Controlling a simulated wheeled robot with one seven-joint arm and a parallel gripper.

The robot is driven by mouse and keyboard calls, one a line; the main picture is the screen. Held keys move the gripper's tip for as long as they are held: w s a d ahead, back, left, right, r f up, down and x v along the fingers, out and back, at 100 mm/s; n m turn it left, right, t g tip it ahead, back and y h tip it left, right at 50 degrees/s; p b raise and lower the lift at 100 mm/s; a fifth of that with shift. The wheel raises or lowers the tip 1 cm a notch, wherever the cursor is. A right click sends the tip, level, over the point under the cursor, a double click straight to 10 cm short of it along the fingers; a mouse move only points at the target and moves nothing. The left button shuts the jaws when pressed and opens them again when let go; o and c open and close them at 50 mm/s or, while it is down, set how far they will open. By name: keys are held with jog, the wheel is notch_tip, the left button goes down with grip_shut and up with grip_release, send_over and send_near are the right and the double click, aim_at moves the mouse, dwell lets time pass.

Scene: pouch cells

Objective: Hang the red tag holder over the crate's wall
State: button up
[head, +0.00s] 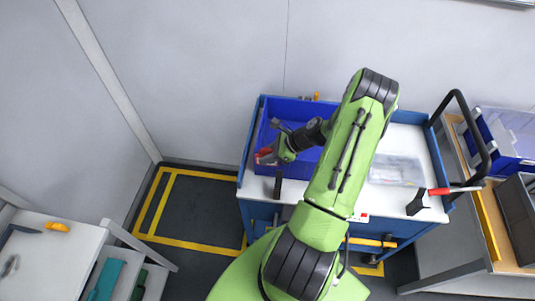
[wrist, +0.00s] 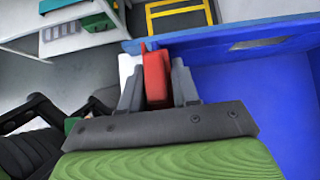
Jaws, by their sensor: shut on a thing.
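The red tag holder (wrist: 155,75) is between my gripper's fingers in the wrist view, with a white part (wrist: 127,66) beside it on the left. My gripper (head: 266,156) is shut on the holder (head: 263,152), which shows as a small red patch in the head view. The blue crate (head: 300,111) stands on the cart top, partly hidden by my arm. In the wrist view the crate's wall (wrist: 230,37) runs just behind and right of the holder. The holder is at the crate's left side; I cannot tell whether it touches the wall.
The crate is on a blue-framed cart (head: 404,140). A clear bag (head: 396,170) and a red-and-black tool (head: 429,199) lie to the right. A dark upright object (head: 278,186) stands near the cart's front left. Floor left of the cart is free.

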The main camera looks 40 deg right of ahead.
jog(key=shift+f, duration=0.4)
jog(key=o, duration=1.1)
jog(key=shift+r, duration=0.1)
jog(key=v, duration=1.5)
jog(key=shift+s+d+r+p, duration=0.2)
jog(key=shift+s+p, duration=0.1)
jog(key=shift+p, duration=0.1)
